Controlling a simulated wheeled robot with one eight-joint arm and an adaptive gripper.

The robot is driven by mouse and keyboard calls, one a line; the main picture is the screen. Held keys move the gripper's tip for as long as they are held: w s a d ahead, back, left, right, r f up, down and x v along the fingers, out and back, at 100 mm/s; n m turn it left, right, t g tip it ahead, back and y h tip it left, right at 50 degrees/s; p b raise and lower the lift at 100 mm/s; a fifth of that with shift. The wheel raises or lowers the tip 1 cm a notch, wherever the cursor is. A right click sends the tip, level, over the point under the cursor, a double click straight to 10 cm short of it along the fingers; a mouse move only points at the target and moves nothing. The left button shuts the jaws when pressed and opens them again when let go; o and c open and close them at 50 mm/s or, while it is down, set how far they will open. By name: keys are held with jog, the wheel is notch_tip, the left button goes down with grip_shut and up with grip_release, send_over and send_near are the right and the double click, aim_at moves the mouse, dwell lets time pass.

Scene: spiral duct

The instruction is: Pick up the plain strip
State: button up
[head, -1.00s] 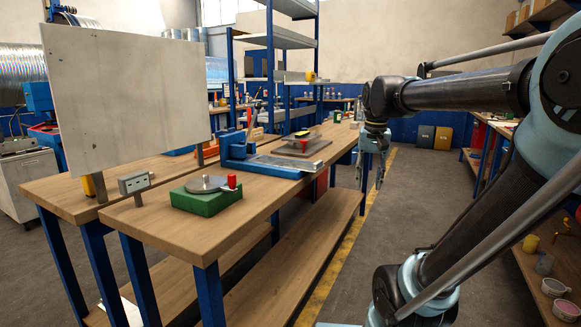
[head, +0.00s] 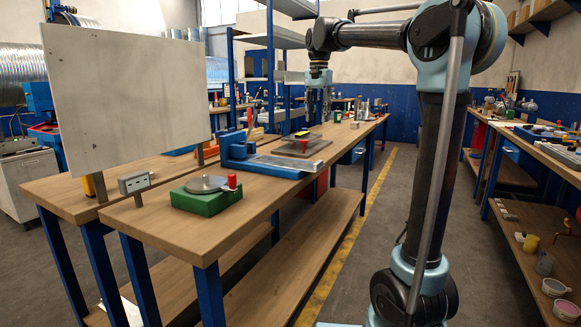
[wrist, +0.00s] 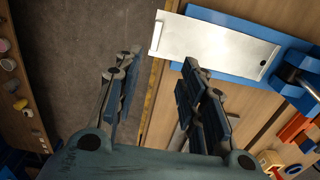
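A flat pale grey metal piece (head: 282,162), which looks like the plain strip, lies on the blue bench tool (head: 236,150) and reaches toward the bench's front edge. My gripper (head: 318,108) hangs above the bench, behind and right of the strip in the head view. In the wrist view my gripper (wrist: 160,66) has its fingers wide apart with nothing between them. The gripper is not touching the strip.
A green block with a grey disc and red knob (head: 206,194) stands at the near end of the wooden bench (head: 170,222). A brown board with a red-handled item (head: 302,146) lies beyond the strip. A large pale panel (head: 125,98) stands at left. The aisle floor is clear.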

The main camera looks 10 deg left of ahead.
send_over(319, 161)
jog(key=f, duration=1.1)
jog(key=shift+s+a+f, duration=0.15)
jog(key=shift+a+f, duration=0.1)
jog(key=shift+a, duration=0.15)
jog(key=shift+d+f, duration=0.2)
jog(key=shift+f, duration=1.2)
jog(key=shift+d+f, duration=0.15)
jog(key=shift+f, duration=1.2)
grip_shut()
